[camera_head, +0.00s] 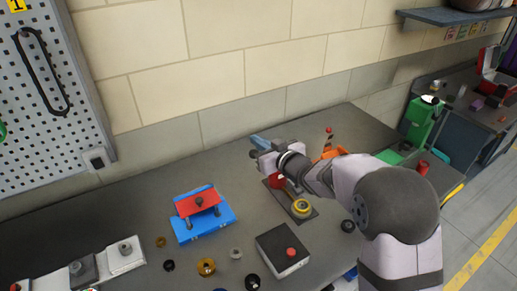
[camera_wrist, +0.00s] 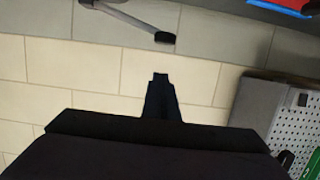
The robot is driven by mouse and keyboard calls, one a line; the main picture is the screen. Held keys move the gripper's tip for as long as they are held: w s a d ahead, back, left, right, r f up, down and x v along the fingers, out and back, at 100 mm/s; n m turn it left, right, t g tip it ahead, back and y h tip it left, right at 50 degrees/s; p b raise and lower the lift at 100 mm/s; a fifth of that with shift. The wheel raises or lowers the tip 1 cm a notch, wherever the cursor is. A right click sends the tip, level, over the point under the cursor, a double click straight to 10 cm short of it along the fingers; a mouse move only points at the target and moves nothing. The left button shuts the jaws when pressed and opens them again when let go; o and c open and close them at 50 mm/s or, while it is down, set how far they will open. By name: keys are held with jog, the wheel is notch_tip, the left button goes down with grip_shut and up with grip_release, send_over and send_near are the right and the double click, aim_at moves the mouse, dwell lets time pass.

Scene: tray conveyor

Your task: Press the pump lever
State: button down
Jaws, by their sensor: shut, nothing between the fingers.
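The pump stands near the middle of the bench in the head view, with a dark base plate (camera_head: 312,215), a red part (camera_head: 276,181) and a yellow ring (camera_head: 301,207). A grey lever with a dark end (camera_wrist: 165,38) shows at the top of the wrist view; it appears to be the pump lever. My gripper (camera_head: 260,145) is above the back of the pump, pointing left toward the wall, and hides part of it. Its fingers are together and empty in the wrist view (camera_wrist: 160,76). They look apart from the lever's dark end; exact depth is unclear.
A blue fixture with a red top (camera_head: 203,215) stands left of the pump. A dark box with a red button (camera_head: 282,252) is in front. Several small round parts lie nearby. An orange item (camera_head: 330,153) is behind my arm. The brick wall (camera_head: 235,80) bounds the back.

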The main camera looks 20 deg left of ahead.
jog(key=shift+f+p, duration=0.5)
jog(key=shift+f, duration=1.5)
notch_tip(320, 180, down, 7)
jog(key=s+a+n+b, duration=0.1)
jog(key=n+b, duration=0.1)
jog(key=b, duration=1.1)
jog(key=shift+s+f+t+h, duration=0.2)
jog(key=shift+s+t+h, duration=0.1)
jog(key=shift+h, duration=0.1)
jog(key=shift+f, duration=0.15)
notch_tip(320, 180, up, 5)
jog(key=s+a+p, duration=0.1)
jog(key=a+p, duration=0.1)
jog(key=b+v, duration=0.3)
jog(key=v, duration=0.7)
jog(key=shift+s+f, duration=0.25)
jog(key=shift+f, duration=0.1)
